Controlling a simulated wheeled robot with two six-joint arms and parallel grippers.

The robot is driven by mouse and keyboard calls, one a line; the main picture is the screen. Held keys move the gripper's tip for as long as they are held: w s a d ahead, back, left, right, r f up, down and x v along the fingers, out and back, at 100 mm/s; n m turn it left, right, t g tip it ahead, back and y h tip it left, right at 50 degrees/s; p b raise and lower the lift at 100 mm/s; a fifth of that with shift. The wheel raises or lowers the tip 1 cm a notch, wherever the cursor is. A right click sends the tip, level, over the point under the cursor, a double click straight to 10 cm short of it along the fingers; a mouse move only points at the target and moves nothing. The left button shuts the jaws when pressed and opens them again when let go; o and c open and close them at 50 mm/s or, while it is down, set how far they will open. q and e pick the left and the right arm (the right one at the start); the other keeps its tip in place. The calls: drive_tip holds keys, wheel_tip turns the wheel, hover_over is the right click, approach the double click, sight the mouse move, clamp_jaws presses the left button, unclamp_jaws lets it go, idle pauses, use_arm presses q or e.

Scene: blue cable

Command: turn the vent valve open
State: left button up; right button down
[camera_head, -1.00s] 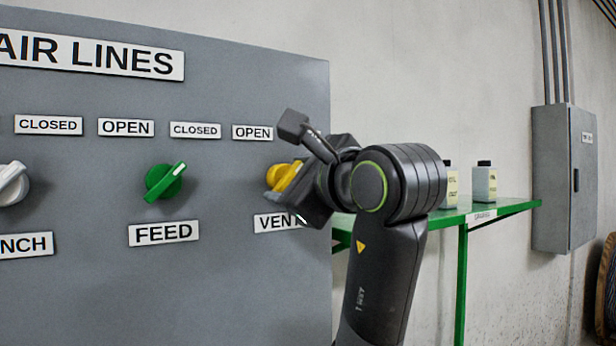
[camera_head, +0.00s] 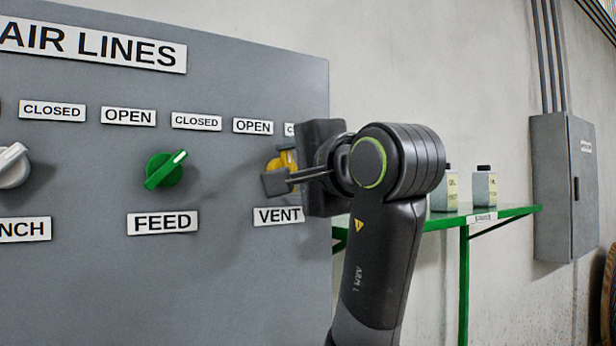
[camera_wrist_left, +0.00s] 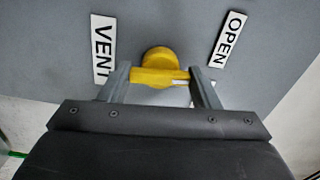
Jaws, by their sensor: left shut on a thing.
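The yellow vent valve (camera_head: 287,159) is on the grey panel, above the VENT label (camera_head: 278,216) and below the OPEN label (camera_head: 253,126). In the head view my left gripper partly covers it. In the left wrist view the valve's yellow handle (camera_wrist_left: 158,77) lies between the two fingers of my left gripper (camera_wrist_left: 160,84), which is shut on it. A white mark shows at the handle end towards the OPEN label's side. The handle stands roughly upright on the panel. A CLOSED label to the valve's right is mostly hidden. My right gripper is not in view.
A green FEED valve (camera_head: 166,170) and a white valve (camera_head: 12,166) are further left on the panel. A green shelf (camera_head: 500,213) with bottles (camera_head: 484,187) stands right of the panel, behind my arm. A grey wall box (camera_head: 565,187) is at far right.

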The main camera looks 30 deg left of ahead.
use_arm(q)
drive_tip(key=n, duration=0.1)
drive_tip(key=n+b, duration=0.1)
drive_tip(key=n, duration=0.1)
drive_tip(key=shift+s+d+f+n, duration=0.1)
drive_tip(key=shift+f+n, duration=0.15)
drive_tip(key=shift+n, duration=0.15)
drive_tip(key=shift+n+b, duration=0.75)
drive_tip(key=shift+n, duration=1.15)
drive_tip(key=o, duration=0.7)
drive_tip(key=shift+s+d+r, duration=0.1)
drive_tip(key=shift+o, duration=1.4)
drive_tip(key=shift+s+d+r, duration=0.15)
drive_tip(key=shift+s+d, duration=0.05)
drive_tip(key=shift+d, duration=0.15)
drive_tip(key=shift+a, duration=0.1)
